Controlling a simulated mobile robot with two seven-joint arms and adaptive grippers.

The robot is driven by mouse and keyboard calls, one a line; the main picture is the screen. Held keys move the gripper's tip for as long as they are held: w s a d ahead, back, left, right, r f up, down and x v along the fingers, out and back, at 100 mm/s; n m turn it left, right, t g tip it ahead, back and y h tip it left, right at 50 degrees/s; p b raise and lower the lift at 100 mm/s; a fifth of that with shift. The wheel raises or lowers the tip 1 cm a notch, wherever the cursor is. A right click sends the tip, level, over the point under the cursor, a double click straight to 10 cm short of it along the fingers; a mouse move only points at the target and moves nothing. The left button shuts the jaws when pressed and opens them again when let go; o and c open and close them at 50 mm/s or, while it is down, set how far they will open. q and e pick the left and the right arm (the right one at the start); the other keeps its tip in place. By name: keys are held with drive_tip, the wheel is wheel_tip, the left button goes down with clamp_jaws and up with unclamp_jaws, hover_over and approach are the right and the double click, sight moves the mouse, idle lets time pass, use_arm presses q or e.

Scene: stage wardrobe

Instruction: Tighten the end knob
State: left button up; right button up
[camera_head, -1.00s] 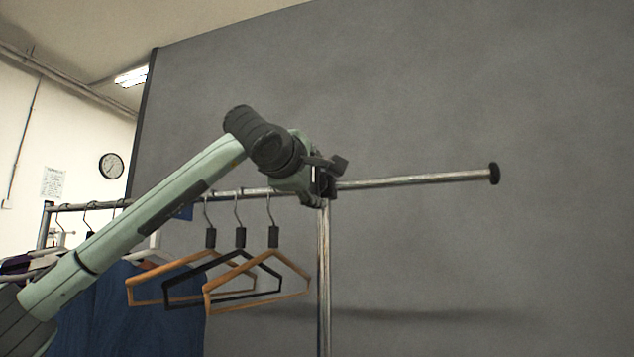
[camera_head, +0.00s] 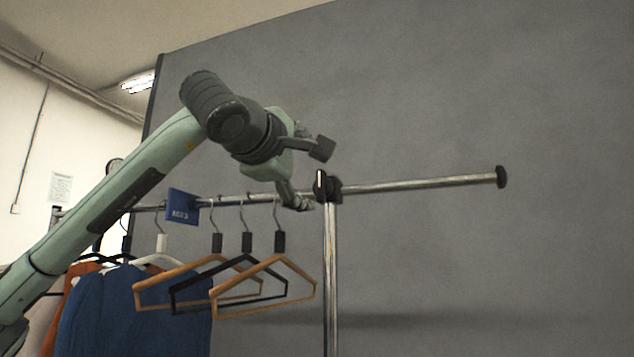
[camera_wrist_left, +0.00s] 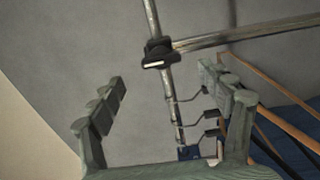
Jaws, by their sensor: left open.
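A black knob with a pale stripe (camera_head: 321,184) sits on the black clamp where the chrome rail (camera_head: 420,186) meets the upright post (camera_head: 331,270). It also shows in the left wrist view (camera_wrist_left: 158,55). The stripe is near upright in the head view. A round black cap (camera_head: 501,177) closes the rail's right end. My left gripper (camera_head: 309,176) is open and empty, just left of the knob and apart from it. In the left wrist view, its fingers (camera_wrist_left: 168,95) stand wide apart, with the knob beyond them and the rail crossing the gap. My right gripper is not in view.
Several hangers, including wooden (camera_head: 265,312) and black ones, hang below the rail left of the post. A blue tag (camera_head: 182,206) sits on the rail near blue garments (camera_head: 135,310). The space right of the post is clear before a grey wall (camera_head: 450,90).

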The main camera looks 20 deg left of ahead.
sight(321, 185)
use_arm(q)
drive_tip(key=shift+s, duration=1.7)
drive_tip(key=shift+w, duration=0.1)
drive_tip(key=w, duration=1.2)
drive_tip(key=shift+d, duration=0.2)
drive_tip(key=shift+n, duration=0.3)
